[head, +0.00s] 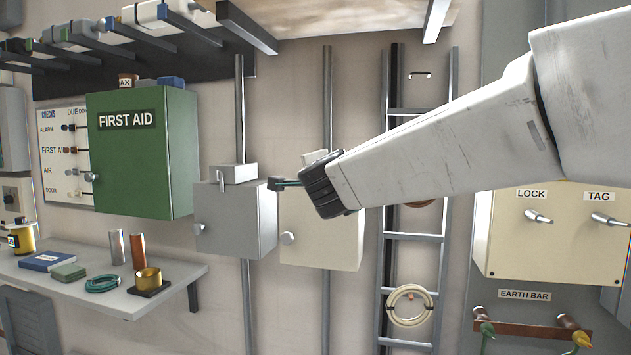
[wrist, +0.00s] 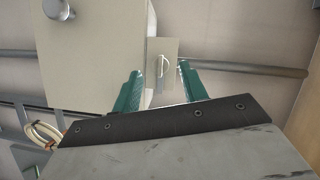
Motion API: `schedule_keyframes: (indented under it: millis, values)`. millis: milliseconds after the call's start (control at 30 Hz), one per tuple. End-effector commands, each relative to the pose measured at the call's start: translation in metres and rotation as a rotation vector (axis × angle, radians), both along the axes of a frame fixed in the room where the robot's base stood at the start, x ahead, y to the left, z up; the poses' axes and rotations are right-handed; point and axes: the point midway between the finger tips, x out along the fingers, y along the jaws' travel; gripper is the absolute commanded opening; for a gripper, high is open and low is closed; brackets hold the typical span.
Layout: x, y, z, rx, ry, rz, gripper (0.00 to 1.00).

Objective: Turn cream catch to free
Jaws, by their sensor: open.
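The cream box (head: 322,235) hangs on the wall at the centre, its door shut, with a round knob on its left side. On its upper edge is a cream catch block (head: 316,156), mostly hidden by my gripper in the head view. In the wrist view the catch, a small pale lever (wrist: 163,66) on a cream plate, shows between the fingertips, lying across the line of the wall pipe. My gripper (head: 274,184) is open and empty. Its two green fingers (wrist: 160,72) stand either side of the catch in the picture; I cannot tell how far short of it they are.
A grey box (head: 232,220) with a similar catch (head: 222,178) stands just left. The green first aid cabinet (head: 145,150) is further left, above a shelf (head: 185,275) with small objects. A ladder (head: 400,238) and a lock-and-tag panel (head: 560,240) are right.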

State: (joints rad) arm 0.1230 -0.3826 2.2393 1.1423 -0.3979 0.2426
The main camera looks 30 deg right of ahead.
Motion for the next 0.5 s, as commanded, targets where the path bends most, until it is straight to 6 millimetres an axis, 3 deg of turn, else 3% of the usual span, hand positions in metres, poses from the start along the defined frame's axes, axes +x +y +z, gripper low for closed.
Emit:
schedule_keyframes:
  millis: [200,500]
  values:
    - [-0.033,0.018,0.005,0.000,-0.003,0.004,0.43]
    - [-0.049,0.026,0.005,0.000,0.000,0.000,0.43]
